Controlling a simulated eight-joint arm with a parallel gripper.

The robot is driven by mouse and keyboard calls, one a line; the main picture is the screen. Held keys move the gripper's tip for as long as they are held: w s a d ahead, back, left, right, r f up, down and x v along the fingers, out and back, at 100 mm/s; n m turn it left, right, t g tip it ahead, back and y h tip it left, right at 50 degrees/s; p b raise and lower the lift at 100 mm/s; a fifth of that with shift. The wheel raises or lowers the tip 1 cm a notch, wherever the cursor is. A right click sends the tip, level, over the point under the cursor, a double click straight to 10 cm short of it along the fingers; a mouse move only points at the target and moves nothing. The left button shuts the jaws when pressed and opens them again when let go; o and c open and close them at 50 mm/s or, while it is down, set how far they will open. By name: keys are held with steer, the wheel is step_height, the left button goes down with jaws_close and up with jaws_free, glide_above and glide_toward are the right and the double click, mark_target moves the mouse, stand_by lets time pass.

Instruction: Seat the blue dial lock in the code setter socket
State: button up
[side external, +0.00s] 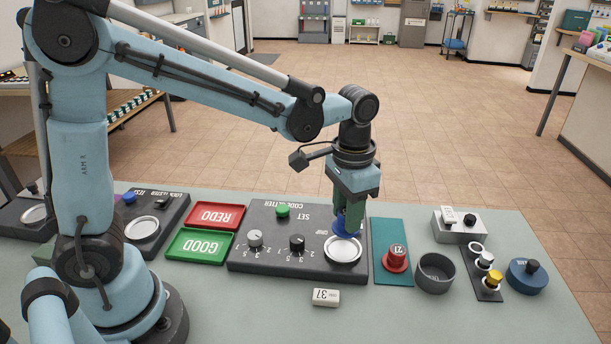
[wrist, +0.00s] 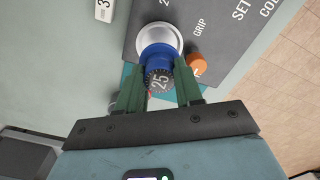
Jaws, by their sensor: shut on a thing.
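The blue dial lock (wrist: 158,57), with a dark dial marked 25, is between the green fingers of my gripper (wrist: 158,80). In the side view my gripper (side external: 349,212) points down over the code setter (side external: 270,262), with the blue lock (side external: 347,224) partly hidden by the fingers. The code setter socket (side external: 343,253) is a silver round plate at the code setter's right end. The lock overlaps part of the socket (wrist: 160,36) in the wrist view and lies over its far part in the side view. I cannot tell whether they touch.
A red lock (side external: 396,259) stands on a teal mat right of the code setter. A grey cup (side external: 435,274) and a blue round piece (side external: 527,274) are farther right. An orange knob (wrist: 196,64) is close beside the fingers. A white tag (side external: 326,297) lies in front.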

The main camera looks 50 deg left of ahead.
steer(key=shift+s+f, duration=0.1)
steer(key=shift+f, duration=1.95)
steer(key=shift+f, duration=0.2)
steer(key=shift+f, duration=0.35)
steer(key=shift+f, duration=0.2)
steer(key=o, duration=1.4)
steer(key=shift+c, duration=0.2)
steer(key=shift+r, duration=0.1)
steer(key=shift+r, duration=2.95)
